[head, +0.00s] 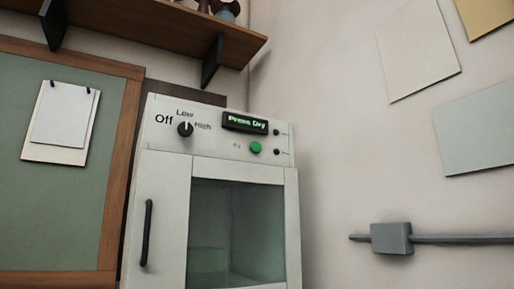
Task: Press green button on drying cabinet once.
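The white drying cabinet (165,190) stands in the middle of the head view against the wall. Its green button (255,148) is on the upper front panel, below a small display (245,122) that reads "Press Dry" in green letters. A black knob (185,128) sits left of the display, with the labels Off, Low and High around it. The knob's pointer is turned up toward Low. The glass door (237,235) with a black handle (147,233) appears shut. Something greenish shows faintly behind the glass. My gripper is not in this view.
A wooden shelf (150,22) with dark brackets hangs above the cabinet. A green board (50,200) with pinned paper is at the left. A grey box on a conduit (391,238) runs along the right wall. The space before the button looks clear.

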